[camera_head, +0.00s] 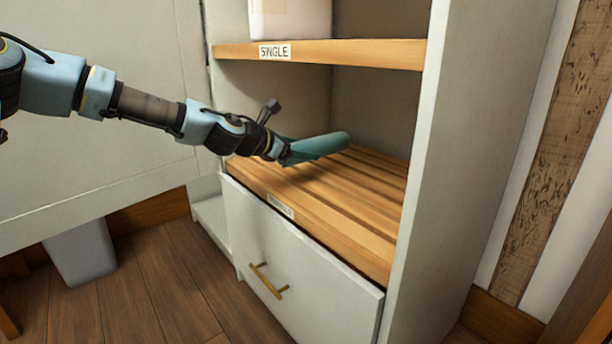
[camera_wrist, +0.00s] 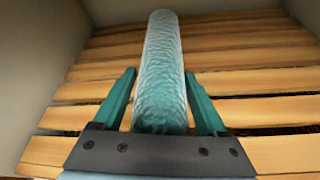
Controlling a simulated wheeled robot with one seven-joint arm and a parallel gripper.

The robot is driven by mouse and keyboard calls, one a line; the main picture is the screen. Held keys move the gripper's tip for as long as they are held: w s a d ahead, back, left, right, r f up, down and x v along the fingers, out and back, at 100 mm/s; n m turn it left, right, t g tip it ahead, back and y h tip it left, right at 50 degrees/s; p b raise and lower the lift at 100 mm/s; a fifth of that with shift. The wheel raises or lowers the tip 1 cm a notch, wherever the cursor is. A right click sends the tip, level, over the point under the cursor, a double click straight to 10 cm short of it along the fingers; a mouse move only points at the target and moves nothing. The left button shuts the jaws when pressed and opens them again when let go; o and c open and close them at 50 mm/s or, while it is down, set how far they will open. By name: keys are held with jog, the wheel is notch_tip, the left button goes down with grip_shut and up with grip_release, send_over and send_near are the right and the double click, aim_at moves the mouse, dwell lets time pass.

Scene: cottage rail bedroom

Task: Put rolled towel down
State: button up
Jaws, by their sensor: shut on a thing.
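The rolled towel (camera_head: 318,146) is a teal roll inside the open shelf bay of the cabinet, above the slatted wooden shelf (camera_head: 358,193). My gripper (camera_head: 284,150) reaches in from the left and is shut on the near end of the towel. In the wrist view the pale teal towel (camera_wrist: 162,70) lies lengthwise between the two teal fingers of my gripper (camera_wrist: 162,100) and points away towards the back of the bay. Slats of the shelf (camera_wrist: 250,80) show below it. I cannot tell whether the towel touches the slats.
An upper shelf (camera_head: 350,54) labelled SINGLE holds a white box (camera_head: 290,18) above the bay. The cabinet's right side wall (camera_head: 455,150) bounds the bay. A drawer (camera_head: 300,270) with a brass handle is below. The slats right of the towel are bare.

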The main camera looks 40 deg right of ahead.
aim_at(301, 180)
notch_tip(301, 180, down, 5)
jog(key=shift+f+b, duration=0.2)
jog(key=shift+b, duration=0.85)
jog(key=shift+r, duration=0.1)
jog(key=o, duration=1.4)
